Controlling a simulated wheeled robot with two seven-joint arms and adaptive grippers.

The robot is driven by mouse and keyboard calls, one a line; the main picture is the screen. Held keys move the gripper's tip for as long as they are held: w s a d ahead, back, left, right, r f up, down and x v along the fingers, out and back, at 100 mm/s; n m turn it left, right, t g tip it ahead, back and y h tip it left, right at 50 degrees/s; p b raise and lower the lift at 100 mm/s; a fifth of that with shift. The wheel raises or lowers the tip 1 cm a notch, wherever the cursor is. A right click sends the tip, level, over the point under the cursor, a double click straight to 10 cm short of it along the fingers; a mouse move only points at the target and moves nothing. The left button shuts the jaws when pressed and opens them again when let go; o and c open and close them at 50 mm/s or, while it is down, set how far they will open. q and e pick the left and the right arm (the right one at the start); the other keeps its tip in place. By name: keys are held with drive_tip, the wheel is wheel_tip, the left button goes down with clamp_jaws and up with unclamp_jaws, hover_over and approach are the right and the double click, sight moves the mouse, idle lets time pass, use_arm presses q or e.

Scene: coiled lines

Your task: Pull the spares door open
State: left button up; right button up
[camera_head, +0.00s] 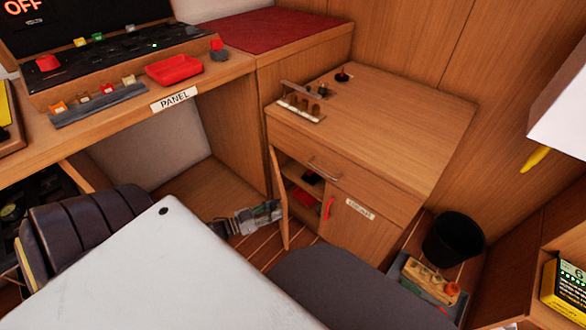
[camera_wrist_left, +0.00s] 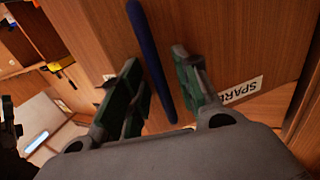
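The spares door (camera_head: 279,200) is the left door of the wooden cabinet (camera_head: 400,130). It stands swung outward, nearly edge-on in the head view, with the shelves behind it showing. The wrist view shows its face, a "SPARE…" label (camera_wrist_left: 241,90) partly cut off by my gripper, and a dark blue bar handle (camera_wrist_left: 151,55). My left gripper (camera_head: 272,211) is at the door's left side. In the wrist view its green-padded fingers (camera_wrist_left: 160,88) are apart, with the handle between them; I cannot tell whether either finger touches it. My right gripper is not in view.
The right cabinet door (camera_head: 352,228) is closed, with a red handle (camera_head: 328,207). A drawer (camera_head: 340,172) sits above. Dark and red items lie on the shelves. A black bin (camera_head: 453,238) and a tray (camera_head: 405,272) stand to the right. The panel desk (camera_head: 215,72) is at left.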

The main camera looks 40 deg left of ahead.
use_arm(q)
drive_tip(key=w+d+n+t+y, duration=0.1)
drive_tip(key=w+d+n+y, duration=0.2)
drive_tip(key=w+d+y, duration=0.2)
drive_tip(key=shift+w+n+t+b, duration=0.3)
drive_tip(key=shift+w+b, duration=0.15)
drive_tip(key=shift+w, duration=0.45)
drive_tip(key=shift+y, duration=0.3)
idle(0.5)
